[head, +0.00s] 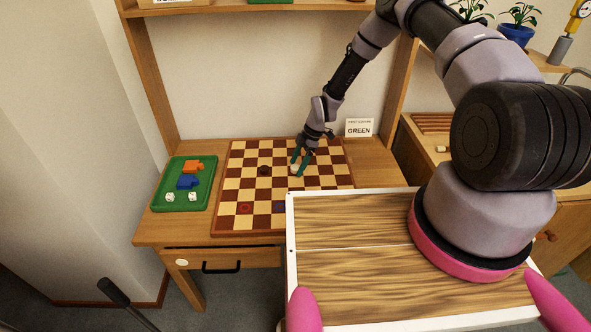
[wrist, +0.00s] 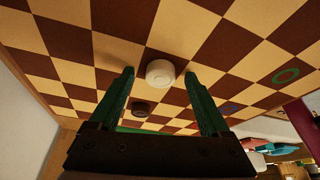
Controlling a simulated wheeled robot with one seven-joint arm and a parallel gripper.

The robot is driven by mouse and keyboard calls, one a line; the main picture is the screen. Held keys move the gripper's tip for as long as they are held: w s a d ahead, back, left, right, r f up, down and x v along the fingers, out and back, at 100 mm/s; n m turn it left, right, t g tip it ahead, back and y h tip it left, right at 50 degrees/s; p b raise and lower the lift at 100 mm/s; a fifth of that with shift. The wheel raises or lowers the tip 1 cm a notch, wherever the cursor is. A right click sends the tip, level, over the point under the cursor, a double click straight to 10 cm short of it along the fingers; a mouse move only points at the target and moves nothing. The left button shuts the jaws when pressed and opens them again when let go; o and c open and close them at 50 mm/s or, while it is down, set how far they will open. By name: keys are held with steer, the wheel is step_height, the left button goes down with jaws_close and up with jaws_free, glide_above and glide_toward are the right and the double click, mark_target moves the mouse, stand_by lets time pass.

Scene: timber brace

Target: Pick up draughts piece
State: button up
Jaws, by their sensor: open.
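A white draughts piece (wrist: 160,72) sits on the checkered board, between my fingertips in the wrist view. It also shows at my fingers in the head view (head: 295,168). My gripper (wrist: 160,76) is open, with one green finger on each side of the piece and a visible gap to each. In the head view my gripper (head: 298,172) reaches down over the board's back right part. A dark piece (head: 264,170) stands on the board to the left; it also shows in the wrist view (wrist: 140,109). The wooden board (head: 225,217) lies on the desk.
The board has a red ring (head: 245,208) and, in the wrist view, a green ring (wrist: 286,75). Shelf posts flank the desk.

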jaws_close()
steer(key=shift+r, duration=0.1)
